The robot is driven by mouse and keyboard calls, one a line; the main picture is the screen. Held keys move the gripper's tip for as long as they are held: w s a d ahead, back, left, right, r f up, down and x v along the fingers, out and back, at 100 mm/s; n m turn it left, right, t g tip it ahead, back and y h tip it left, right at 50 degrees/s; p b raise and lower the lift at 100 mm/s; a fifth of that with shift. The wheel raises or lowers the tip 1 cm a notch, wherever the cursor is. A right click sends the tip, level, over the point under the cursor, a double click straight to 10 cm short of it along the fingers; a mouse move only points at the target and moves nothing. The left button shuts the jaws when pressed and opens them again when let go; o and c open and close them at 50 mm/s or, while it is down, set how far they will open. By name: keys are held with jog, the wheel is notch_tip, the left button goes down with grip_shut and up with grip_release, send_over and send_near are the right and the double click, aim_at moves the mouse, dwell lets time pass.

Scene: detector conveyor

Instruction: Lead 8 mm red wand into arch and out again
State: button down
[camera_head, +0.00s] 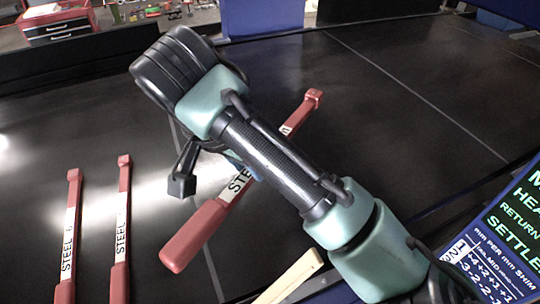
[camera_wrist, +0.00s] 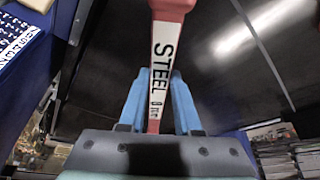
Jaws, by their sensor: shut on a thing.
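My gripper (camera_wrist: 161,76) is shut on a red wand (camera_wrist: 172,8); its two blue fingers stand on either side of the white label reading STEEL and, it seems, 8 mm. In the head view this wand (camera_head: 197,232) slants above the black belt (camera_head: 400,110), thick red end at lower left, small red tip at upper right. My arm covers part of it and most of my gripper (camera_head: 237,160). Two more red wands with STEEL labels, one left (camera_head: 66,240) and one right (camera_head: 121,236), lie at the left. No whole arch is clear; a blue panel (camera_head: 262,18) stands at the back.
A screen (camera_head: 505,235) with green and white text is at the lower right. A cream bar (camera_head: 290,278) shows at the bottom. A red toolbox (camera_head: 60,22) sits beyond the belt at upper left. The belt's right half looks bare.

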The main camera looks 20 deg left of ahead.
jog(key=s+a, duration=0.9)
jog(key=shift+s+a, duration=0.25)
dwell(0.6)
